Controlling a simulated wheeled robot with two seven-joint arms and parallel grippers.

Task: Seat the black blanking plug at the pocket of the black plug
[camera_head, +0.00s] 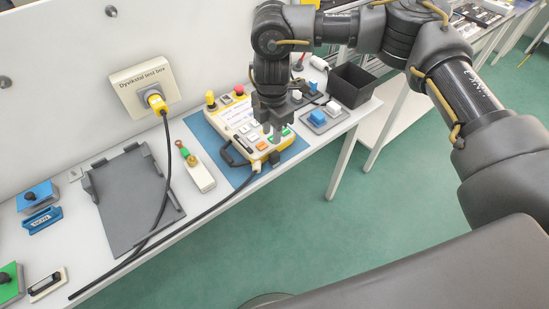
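My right gripper (272,132) points down over the yellow-edged control pendant (243,118) on the bench. Its two fingers show a gap between them, and I see nothing held there. A small black block (275,158), possibly the black blanking plug, sits at the pendant's front right edge, just below the fingertips. I cannot tell whether it lies in a pocket. The pendant face has white, orange and green keys, partly hidden by the gripper. My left gripper is out of view.
A grey tray (128,200) lies left, crossed by a black cable (166,165) from the wall box (133,88). A blue part (45,220) and a green box (10,285) stand far left.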

